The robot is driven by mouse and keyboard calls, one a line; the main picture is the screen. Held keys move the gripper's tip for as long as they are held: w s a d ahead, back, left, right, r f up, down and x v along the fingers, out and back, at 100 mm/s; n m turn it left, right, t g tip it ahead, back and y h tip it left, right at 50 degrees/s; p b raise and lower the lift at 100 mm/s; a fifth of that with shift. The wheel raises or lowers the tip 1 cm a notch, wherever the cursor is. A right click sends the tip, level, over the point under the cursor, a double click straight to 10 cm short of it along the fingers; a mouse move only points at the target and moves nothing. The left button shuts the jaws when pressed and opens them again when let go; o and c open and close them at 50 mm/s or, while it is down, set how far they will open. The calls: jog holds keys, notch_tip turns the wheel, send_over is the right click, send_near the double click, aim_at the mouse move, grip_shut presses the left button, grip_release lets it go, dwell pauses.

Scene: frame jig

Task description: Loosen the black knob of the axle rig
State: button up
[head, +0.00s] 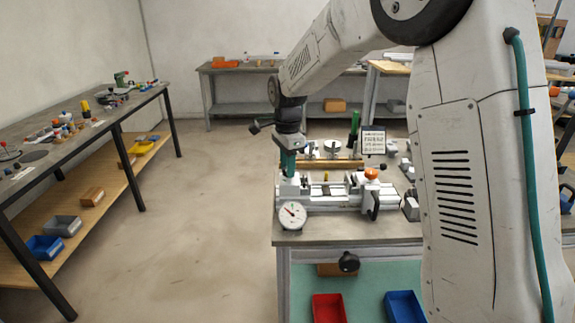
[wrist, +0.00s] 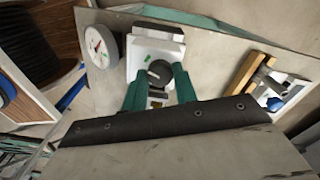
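The axle rig (head: 325,196) is a pale grey bench fixture on the workbench, with a dial gauge (head: 292,214) at its left front. My gripper (head: 288,168) points down over the rig's left end. In the wrist view, a round black knob (wrist: 159,72) with a pale mark on top lies between the two teal fingertips (wrist: 159,78). The fingers are spread, one on each side of it, and look slightly apart from it. The knob is hidden in the head view. The gauge also shows in the wrist view (wrist: 99,46).
An orange knob (head: 371,173) and a black handle stand at the rig's right end. A small sign (head: 373,141) and a green upright piece are behind. A red bin (head: 328,308) and a blue bin (head: 404,306) sit below. The floor to the left is clear.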

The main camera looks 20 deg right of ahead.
jog(key=shift+n, duration=0.3)
jog(key=n, duration=0.9)
jog(key=shift+n, duration=0.4)
jog(key=n, duration=0.5)
jog(key=shift+r, duration=0.1)
jog(key=n, duration=0.5)
jog(key=shift+w+n, duration=0.1)
jog(key=shift+n, duration=0.2)
jog(key=o, duration=1)
